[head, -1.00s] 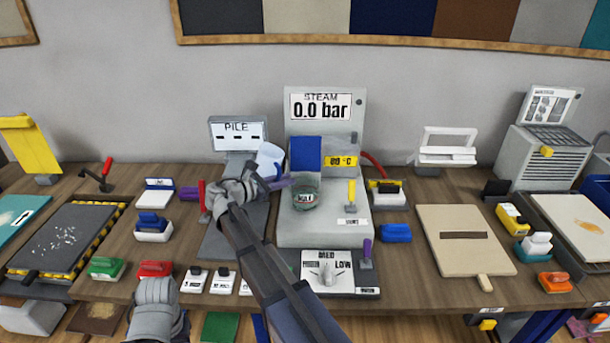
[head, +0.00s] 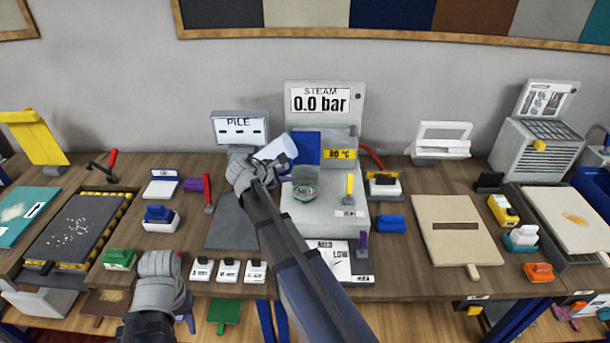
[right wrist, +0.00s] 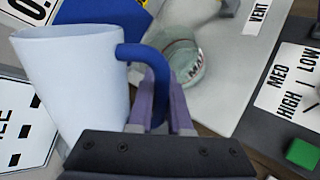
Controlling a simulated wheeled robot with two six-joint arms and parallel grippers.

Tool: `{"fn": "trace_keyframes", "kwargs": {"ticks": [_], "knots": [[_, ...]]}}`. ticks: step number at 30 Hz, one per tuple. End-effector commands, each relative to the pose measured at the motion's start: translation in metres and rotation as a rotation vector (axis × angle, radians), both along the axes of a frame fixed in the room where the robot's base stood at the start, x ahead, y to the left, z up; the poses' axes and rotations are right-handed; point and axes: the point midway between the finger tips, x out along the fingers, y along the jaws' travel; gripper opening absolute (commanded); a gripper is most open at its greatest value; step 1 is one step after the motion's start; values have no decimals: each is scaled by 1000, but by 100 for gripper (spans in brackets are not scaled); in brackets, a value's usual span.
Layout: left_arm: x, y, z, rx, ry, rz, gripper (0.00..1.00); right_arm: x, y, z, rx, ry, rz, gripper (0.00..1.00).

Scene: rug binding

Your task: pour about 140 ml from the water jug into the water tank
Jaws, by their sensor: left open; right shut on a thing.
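The water jug (head: 277,149) is a pale white cup with a blue handle (right wrist: 161,95), which shows in the right wrist view. My right gripper (head: 256,168) is shut on the handle. The jug is tilted in the head view, its mouth toward the right, above and left of the water tank (head: 305,184). The tank is a greenish see-through cup on the steam station, and it also shows in the right wrist view (right wrist: 179,58). Jug and tank look apart. No stream shows, and the water level in either is unclear. My left gripper (head: 160,268) is open and empty at the table's front edge.
The steam station (head: 325,225) reads 0.0 bar, with a yellow lever (head: 349,188) right of the tank. The PILE display (head: 240,128) stands behind the jug. A red lever (head: 207,190) stands to the left. Small white blocks (head: 228,270) line the front.

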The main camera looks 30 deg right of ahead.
Motion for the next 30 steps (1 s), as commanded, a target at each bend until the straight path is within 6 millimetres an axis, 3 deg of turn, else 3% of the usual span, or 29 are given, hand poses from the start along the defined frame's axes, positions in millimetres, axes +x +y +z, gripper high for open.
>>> {"fn": "trace_keyframes", "kwargs": {"ticks": [5, 12, 22, 30], "knots": [[0, 0, 3, 0, 0, 0, 47, 1, 2, 0, 33, -31, 5, 0], [0, 0, 14, 0, 0, 0, 47, 5, 9, 24, 7, -131, 104, 0], [0, 0, -3, 0, 0, 0, 47, 6, 14, 38, -62, -284, 228, 0], [0, 0, -15, 0, 0, 0, 47, 9, 14, 36, -70, -358, 246, 0]]}}
